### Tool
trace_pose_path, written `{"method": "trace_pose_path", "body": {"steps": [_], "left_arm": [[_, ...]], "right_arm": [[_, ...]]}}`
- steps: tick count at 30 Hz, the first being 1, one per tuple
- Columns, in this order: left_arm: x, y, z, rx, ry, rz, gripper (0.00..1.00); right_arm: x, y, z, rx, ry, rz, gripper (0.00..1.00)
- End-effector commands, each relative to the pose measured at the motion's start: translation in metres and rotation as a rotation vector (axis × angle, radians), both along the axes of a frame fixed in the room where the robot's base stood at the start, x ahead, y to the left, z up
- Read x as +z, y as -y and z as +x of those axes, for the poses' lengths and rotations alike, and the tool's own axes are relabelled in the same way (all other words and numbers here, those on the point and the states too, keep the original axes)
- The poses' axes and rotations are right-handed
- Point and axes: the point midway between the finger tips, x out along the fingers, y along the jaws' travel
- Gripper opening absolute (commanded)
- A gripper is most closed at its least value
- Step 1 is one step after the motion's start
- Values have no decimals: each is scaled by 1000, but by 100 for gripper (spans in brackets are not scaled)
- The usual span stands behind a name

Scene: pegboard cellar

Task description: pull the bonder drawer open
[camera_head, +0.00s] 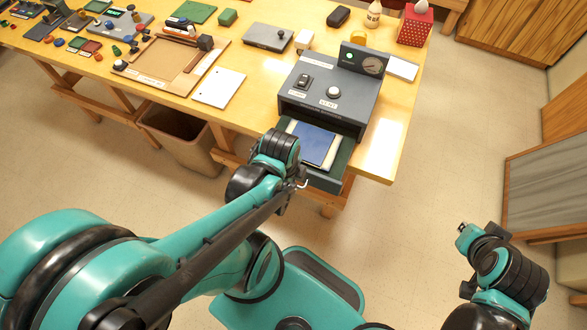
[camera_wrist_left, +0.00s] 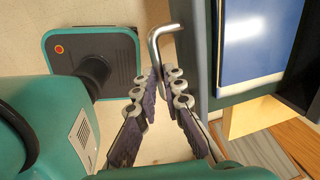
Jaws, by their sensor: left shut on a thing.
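The bonder (camera_head: 345,97) is a dark grey box on the right end of the table, with a switch, a white knob and a gauge. Its drawer (camera_head: 325,182) sticks out from the front, open, with a blue panel (camera_head: 311,143) and a pale sheet inside. In the left wrist view the drawer's bent metal handle (camera_wrist_left: 157,42) stands out from the drawer front (camera_wrist_left: 201,60). My left gripper (camera_wrist_left: 165,72) is shut on the handle; the arm partly hides this in the head view. My right gripper (camera_head: 465,238) is away from the table at lower right, its fingers unclear.
A waste bin (camera_head: 180,138) stands under the table, left of the drawer. A white paper (camera_head: 219,88), a wooden tray (camera_head: 165,65) and a grey box (camera_head: 268,38) lie left of the bonder. Bare floor lies to the right of the table. A cabinet (camera_head: 545,190) stands at far right.

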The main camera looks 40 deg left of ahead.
Motion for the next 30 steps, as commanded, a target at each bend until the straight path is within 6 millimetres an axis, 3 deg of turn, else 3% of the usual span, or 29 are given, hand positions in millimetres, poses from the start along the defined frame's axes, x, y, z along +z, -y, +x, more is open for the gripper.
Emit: {"method": "trace_pose_path", "body": {"steps": [11,12,14,25,30], "left_arm": [[-1,1,-2,0,-1,-1,0],[-1,1,-2,0,-1,-1,14],[-1,1,-2,0,-1,-1,30],[1,1,-2,0,0,0,31],[11,1,-3,0,0,0,31]], "right_arm": [[0,0,0,0,0,0,0],[0,0,0,0,0,0,0],[0,0,0,0,0,0,0],[0,0,0,0,0,0,0],[0,0,0,0,0,0,0]]}}
